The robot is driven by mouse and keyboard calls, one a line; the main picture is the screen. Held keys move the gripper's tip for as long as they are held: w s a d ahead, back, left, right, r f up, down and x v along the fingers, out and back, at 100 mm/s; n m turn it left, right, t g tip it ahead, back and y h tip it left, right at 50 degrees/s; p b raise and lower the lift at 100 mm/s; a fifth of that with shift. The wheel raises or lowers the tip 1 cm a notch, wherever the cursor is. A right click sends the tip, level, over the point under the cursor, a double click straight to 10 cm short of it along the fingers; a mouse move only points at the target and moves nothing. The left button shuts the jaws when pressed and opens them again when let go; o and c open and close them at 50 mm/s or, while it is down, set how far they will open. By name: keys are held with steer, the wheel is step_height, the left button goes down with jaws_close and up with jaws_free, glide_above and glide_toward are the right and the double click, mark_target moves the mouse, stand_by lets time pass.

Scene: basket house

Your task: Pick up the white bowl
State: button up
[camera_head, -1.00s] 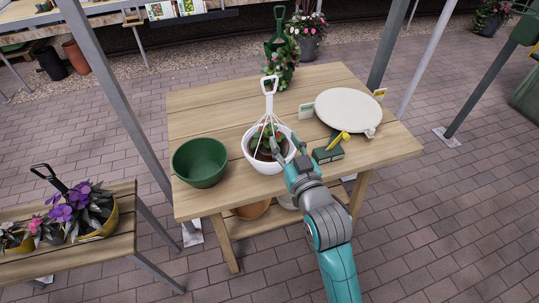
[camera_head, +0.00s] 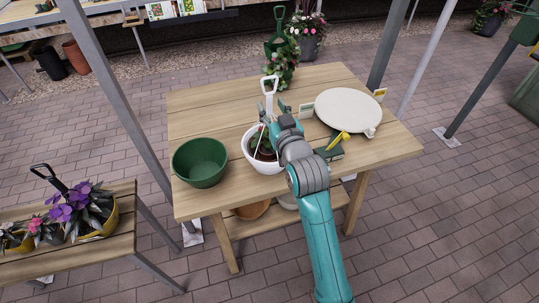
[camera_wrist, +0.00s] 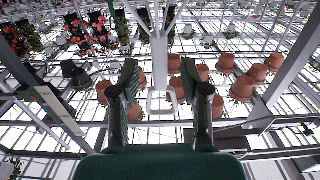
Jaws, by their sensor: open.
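The white bowl (camera_head: 263,167) is a hanging pot with a green plant in it, upright on the wooden table. White straps rise from it to a white handle (camera_head: 269,82) with a D-shaped grip. My gripper (camera_head: 273,112) is over the bowl, at the height of the upper straps and handle stem, and my arm hides the bowl's right side. In the wrist view, my gripper (camera_wrist: 159,76) is open, with the white handle stem (camera_wrist: 159,62) showing between its fingers. I cannot tell whether they touch it.
A green bowl (camera_head: 200,163) stands just left of the white bowl. A round cream board (camera_head: 348,108) and a small green box with a yellow tool (camera_head: 339,139) lie to the right. A leafy potted plant (camera_head: 280,67) stands behind. The table's left back is clear.

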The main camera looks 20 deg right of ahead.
steer(key=shift+w, duration=1.3)
jaws_close()
steer(key=shift+r, duration=0.15)
